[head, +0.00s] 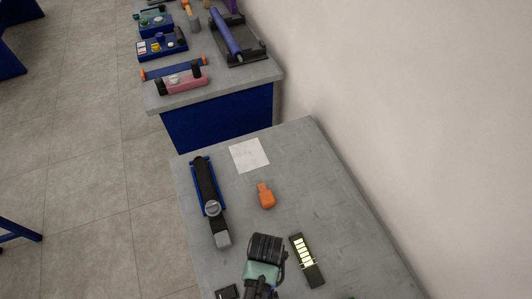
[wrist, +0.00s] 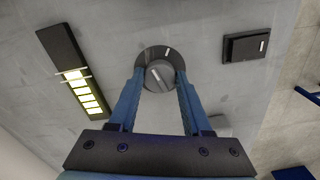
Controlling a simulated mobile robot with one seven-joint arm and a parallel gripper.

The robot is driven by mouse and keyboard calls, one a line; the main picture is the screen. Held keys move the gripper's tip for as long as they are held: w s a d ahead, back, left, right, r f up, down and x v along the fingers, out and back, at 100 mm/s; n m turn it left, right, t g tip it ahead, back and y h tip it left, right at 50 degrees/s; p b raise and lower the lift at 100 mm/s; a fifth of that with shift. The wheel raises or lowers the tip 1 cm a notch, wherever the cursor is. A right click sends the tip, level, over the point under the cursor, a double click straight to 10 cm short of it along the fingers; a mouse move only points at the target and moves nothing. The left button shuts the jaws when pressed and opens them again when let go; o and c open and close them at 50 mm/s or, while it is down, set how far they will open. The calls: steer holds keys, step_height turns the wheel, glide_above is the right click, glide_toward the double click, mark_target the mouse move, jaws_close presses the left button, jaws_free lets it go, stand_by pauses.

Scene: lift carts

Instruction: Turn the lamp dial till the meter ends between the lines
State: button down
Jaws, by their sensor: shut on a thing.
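The lamp dial (wrist: 158,80) is a grey round knob with a white mark, set on a dark round base (wrist: 153,52). My gripper (wrist: 159,73) has its two blue fingers closed on opposite sides of the knob. In the head view my dark wrist hides the dial. The meter (wrist: 62,45) is a dark bar to the left in the wrist view, with several lit yellow segments and a dark end. Thin pale lines cross it near where the lit part stops; I cannot tell exactly how they sit against it. The meter also shows right of my wrist (head: 315,278).
A dark box with a white mark (wrist: 232,47) lies right of the dial in the wrist view. The head view shows an orange piece (head: 266,197), a white sheet (head: 249,155) and a blue-black device (head: 206,185). A second, cluttered table (head: 220,88) stands beyond.

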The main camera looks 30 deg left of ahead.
steer(key=shift+c, duration=1.7)
jaws_free()
step_height(320, 180, up, 13)
steer(key=shift+b, duration=0.35)
